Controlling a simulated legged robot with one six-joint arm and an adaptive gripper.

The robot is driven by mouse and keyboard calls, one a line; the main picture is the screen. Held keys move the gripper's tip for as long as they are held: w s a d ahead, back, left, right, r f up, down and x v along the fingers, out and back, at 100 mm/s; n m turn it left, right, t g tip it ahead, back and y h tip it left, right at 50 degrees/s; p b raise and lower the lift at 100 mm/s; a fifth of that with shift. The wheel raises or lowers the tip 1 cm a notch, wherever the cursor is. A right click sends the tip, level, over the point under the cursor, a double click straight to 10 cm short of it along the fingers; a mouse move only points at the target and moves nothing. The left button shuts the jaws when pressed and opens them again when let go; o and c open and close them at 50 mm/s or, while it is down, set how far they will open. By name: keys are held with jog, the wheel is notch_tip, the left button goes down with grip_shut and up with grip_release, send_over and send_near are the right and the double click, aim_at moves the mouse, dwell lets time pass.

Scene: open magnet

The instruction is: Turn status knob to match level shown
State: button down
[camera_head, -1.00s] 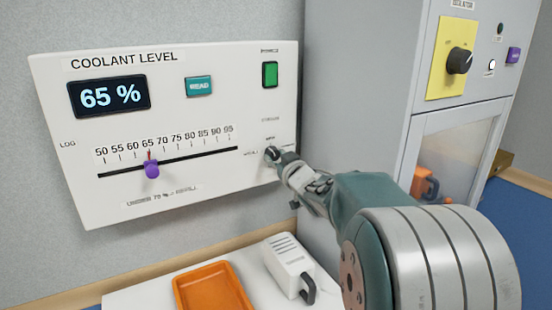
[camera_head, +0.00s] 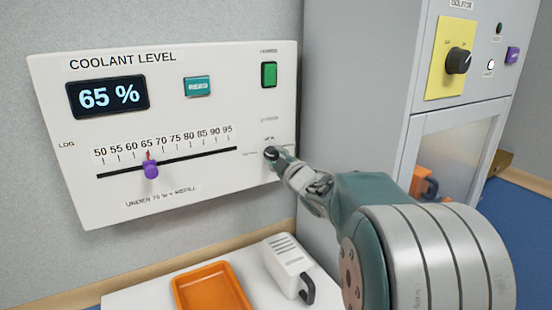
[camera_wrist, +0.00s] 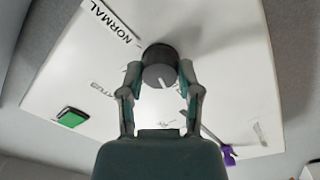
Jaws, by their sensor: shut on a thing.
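The status knob is a dark round knob (camera_wrist: 160,68) with a pale pointer line. My gripper (camera_wrist: 160,78) is shut on it, one finger on each side, in the wrist view. In the head view my gripper (camera_head: 277,156) meets the knob at the lower right of the white coolant panel (camera_head: 215,125). The digital display (camera_head: 108,96) reads 65 %. The purple slider (camera_head: 151,169) sits at about 65 on its scale. A NORMAL label (camera_wrist: 112,22) shows near the knob; the other labels around the knob are blurred or hidden.
A green switch (camera_head: 269,74) and a teal READ button (camera_head: 198,86) are on the panel. A grey cabinet (camera_head: 385,80) with a black knob on yellow (camera_head: 458,60) is at right.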

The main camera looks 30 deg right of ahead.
jog(key=shift+f+n, duration=0.1)
jog(key=shift+n, duration=0.2)
dwell(0.4)
jog(key=shift+c, duration=1.5)
grip_release()
jog(key=shift+a, duration=0.1)
jog(key=s, duration=1.2)
jog(key=shift+f, duration=0.25)
jog(key=shift+w, duration=0.1)
